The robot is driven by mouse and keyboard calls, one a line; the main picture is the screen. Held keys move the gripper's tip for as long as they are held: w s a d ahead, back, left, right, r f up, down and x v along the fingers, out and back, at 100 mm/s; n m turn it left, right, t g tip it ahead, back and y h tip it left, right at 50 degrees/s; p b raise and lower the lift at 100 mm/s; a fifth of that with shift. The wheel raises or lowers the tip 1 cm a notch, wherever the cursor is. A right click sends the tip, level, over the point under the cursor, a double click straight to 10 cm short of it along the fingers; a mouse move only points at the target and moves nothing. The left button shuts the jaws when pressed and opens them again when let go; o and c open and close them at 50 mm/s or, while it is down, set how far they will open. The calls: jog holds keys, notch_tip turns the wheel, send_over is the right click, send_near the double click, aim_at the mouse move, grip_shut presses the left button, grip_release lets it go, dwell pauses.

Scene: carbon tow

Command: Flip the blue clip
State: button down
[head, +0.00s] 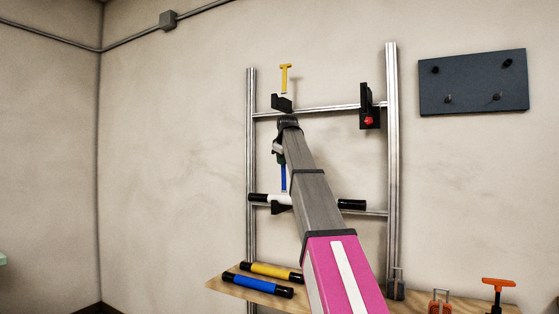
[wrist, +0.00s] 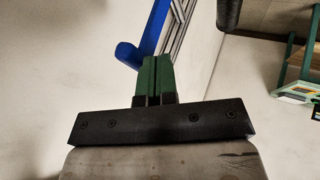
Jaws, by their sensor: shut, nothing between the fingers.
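The blue clip (head: 284,178) shows in the head view as a narrow blue lever standing upright above the lower rail, at the left side of the metal frame. My gripper (head: 279,146) is near its upper part, and my arm hides some of that area. In the wrist view, the blue clip (wrist: 152,35) shows as a bar with a short crosspiece, just beyond my green fingertips (wrist: 155,62). The fingers are shut together with nothing between them. I cannot tell whether they touch the blue lever.
A yellow clip (head: 285,78) stands upright on the upper rail (head: 330,108). A black bracket with a red knob (head: 369,121) is at the right upright. A white tube with black ends (head: 310,201) lies along the lower rail. Yellow (head: 272,270) and blue (head: 258,285) tubes lie on the bench.

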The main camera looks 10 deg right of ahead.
jog(key=shift+d, duration=0.1)
jog(key=shift+w+d+r, duration=0.15)
jog(key=shift+w+d, duration=0.25)
jog(key=shift+w, duration=0.15)
jog(key=shift+w+d+r, duration=0.1)
jog(key=shift+w+d, duration=0.25)
jog(key=shift+w, duration=0.2)
jog(key=shift+s+a, duration=0.1)
